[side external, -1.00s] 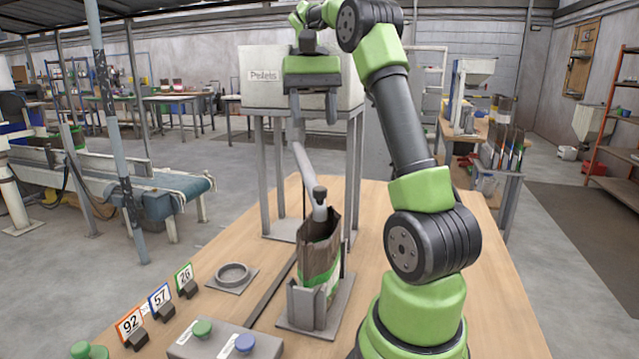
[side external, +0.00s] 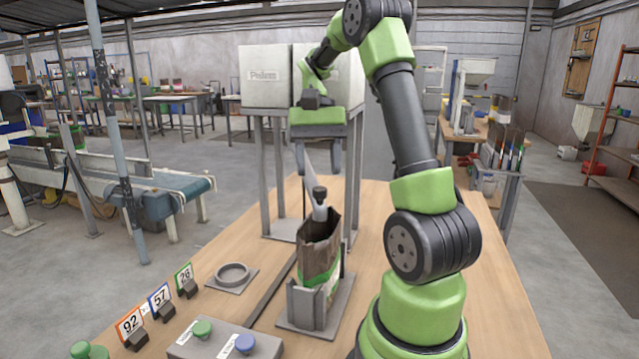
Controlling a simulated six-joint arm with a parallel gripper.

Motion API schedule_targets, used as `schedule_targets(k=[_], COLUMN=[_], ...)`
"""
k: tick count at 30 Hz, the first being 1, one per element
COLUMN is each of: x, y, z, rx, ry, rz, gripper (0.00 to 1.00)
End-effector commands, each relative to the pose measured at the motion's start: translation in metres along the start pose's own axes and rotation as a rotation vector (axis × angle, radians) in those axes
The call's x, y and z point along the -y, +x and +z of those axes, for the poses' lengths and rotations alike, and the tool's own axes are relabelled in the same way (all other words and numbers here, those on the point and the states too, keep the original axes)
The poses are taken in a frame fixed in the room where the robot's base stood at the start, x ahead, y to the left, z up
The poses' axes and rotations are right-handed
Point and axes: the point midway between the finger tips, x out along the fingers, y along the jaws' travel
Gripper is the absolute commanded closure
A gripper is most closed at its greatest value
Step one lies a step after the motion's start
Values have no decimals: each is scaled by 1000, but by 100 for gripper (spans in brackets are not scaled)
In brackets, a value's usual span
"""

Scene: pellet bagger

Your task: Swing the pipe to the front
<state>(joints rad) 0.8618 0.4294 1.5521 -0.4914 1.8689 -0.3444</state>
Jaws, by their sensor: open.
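The grey pipe (side external: 311,178) slopes down from behind my gripper to a dark knob (side external: 319,193) near its lower end. This lower end is over the open top of a brown, white and green bag (side external: 320,255). The bag stands upright in a grey holder (side external: 301,305). My gripper (side external: 319,172) is open, its fingers pointing down just above the knob. In the picture the pipe shows between the fingers; I cannot tell whether they touch it. The gripper hides the pipe's upper end.
White pellet bins (side external: 268,75) stand on grey legs behind the pipe. On the table are a round ring (side external: 233,273), number cards (side external: 130,322) and a button box (side external: 225,340) with green and blue buttons. The table right of the bins is clear.

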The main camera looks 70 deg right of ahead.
Motion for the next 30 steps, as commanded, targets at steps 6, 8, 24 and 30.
schedule_targets(k=[6, 8, 24, 30], x=[0, 0, 0, 0], y=[27, 31, 37, 36], z=[0, 0, 0, 0], rx=[2, 1, -2, -2], ry=[1, 0, 1, 1], rz=[1, 0, 0, 0], gripper=[48, 48, 83, 100])
